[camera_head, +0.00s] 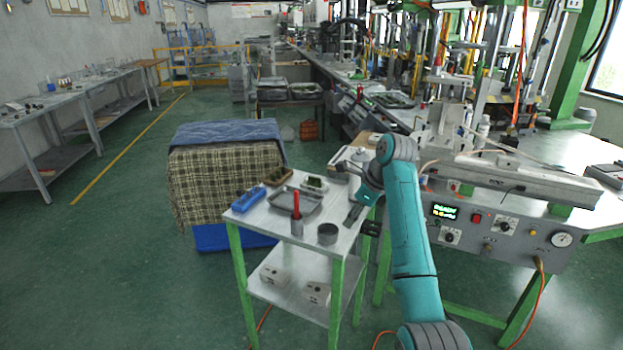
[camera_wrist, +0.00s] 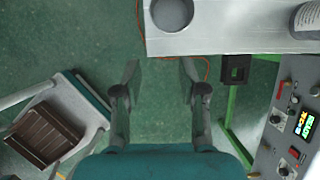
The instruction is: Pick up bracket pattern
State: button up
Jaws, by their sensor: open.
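My gripper (camera_wrist: 160,70) is open and empty, with bare green floor between its fingers in the wrist view. In the head view my gripper (camera_head: 354,214) is at the right edge of a small white-topped table (camera_head: 268,222). I cannot tell for sure which thing is the bracket pattern. Small dark green pieces sit in a brown tray (camera_head: 277,177) at the table's back left, and a small green and white item (camera_head: 314,184) is near the back. None of these shows in the wrist view.
The table also holds a blue box (camera_head: 247,200), a metal tray (camera_head: 284,203), a red-handled tool (camera_head: 296,206) and a grey cup (camera_head: 327,234). The cup also shows in the wrist view (camera_wrist: 172,12). A machine's control panel (camera_head: 490,232) stands close on the right.

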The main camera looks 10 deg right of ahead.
aim_at(313, 181)
jog(key=i, duration=1.2)
